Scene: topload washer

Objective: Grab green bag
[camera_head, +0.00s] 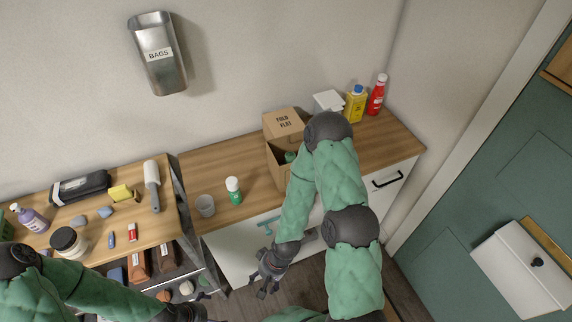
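I cannot clearly make out a green bag. A small dark green thing (290,157) shows inside an open cardboard box (279,172) on the wooden counter, mostly hidden by the box and my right arm; I cannot tell what it is. My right gripper (265,288) hangs in front of the white cabinet, low over the floor, with its fingers apart and nothing visible between them. My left gripper (196,312) is at the bottom edge, below the shelf unit, partly cut off; its fingers are unclear.
A white-and-green bottle (234,191) and a grey cup (205,205) stand on the counter. Yellow (355,104) and red (377,95) bottles stand at its back right. A cluttered wooden shelf top (150,229) is at left. A metal BAGS dispenser (157,75) hangs on the wall.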

